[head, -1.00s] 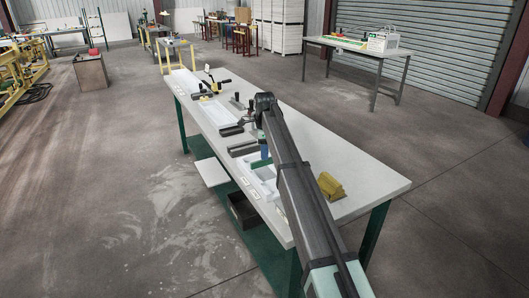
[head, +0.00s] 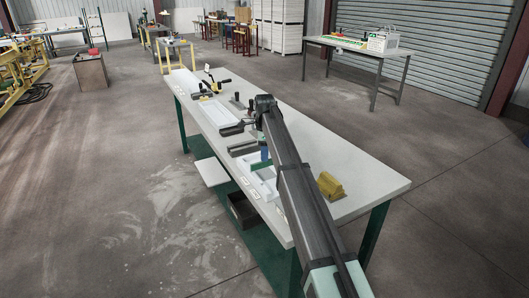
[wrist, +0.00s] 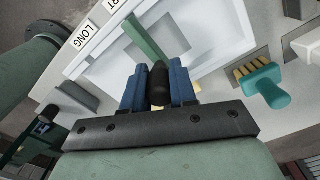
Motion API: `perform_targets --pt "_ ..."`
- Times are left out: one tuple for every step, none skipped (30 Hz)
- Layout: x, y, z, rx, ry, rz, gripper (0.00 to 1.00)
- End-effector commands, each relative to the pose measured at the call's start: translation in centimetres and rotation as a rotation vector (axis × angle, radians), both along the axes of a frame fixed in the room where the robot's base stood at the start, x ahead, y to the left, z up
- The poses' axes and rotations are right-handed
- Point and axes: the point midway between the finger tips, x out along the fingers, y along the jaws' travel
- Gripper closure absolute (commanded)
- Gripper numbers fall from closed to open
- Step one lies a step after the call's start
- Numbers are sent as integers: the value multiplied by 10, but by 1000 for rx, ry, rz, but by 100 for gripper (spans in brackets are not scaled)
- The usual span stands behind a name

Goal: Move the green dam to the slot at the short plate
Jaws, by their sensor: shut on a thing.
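The green dam is a thin green bar (wrist: 147,40) in the wrist view. It reaches over the white moulded tray (wrist: 205,14) just beyond my fingers. My gripper (wrist: 157,86) has blue fingers, shut on the dam's black grip (wrist: 158,78). The fingers hide the near part of the dam. I cannot tell whether it touches the tray. Two labels lie along the tray's edge: one reads LONG (wrist: 86,36), the other ends in RT (wrist: 116,4). In the head view my arm covers most of the tray (head: 265,190), and a blue finger (head: 265,153) shows beside it.
A teal brush with yellow bristles (wrist: 264,84) lies right of my fingers in the wrist view. A grey plate-like piece (wrist: 76,97) is on the left. In the head view, a yellow block (head: 331,187) stands right of my arm, and the table's right end is clear.

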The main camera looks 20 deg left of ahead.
Motion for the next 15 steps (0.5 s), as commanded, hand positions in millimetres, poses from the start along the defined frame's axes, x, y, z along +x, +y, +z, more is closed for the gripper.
perform_targets --pt "0 0 -1 0 0 0 100" --pt "0 0 -2 0 0 0 100" --pt "0 0 -3 0 0 0 100" --pt "0 0 -3 0 0 0 100" --pt "0 0 -4 0 0 0 100" --pt "0 0 -5 0 0 0 100" --pt "0 0 -5 0 0 0 100" --pt "0 0 -6 0 0 0 100" --pt "0 0 -7 0 0 0 100" --pt "0 0 -7 0 0 0 100" --pt "0 0 -8 0 0 0 100" --pt "0 0 -9 0 0 0 100" --pt "0 0 -9 0 0 0 100" --pt "0 0 -10 0 0 0 100" --pt "0 0 -11 0 0 0 100"
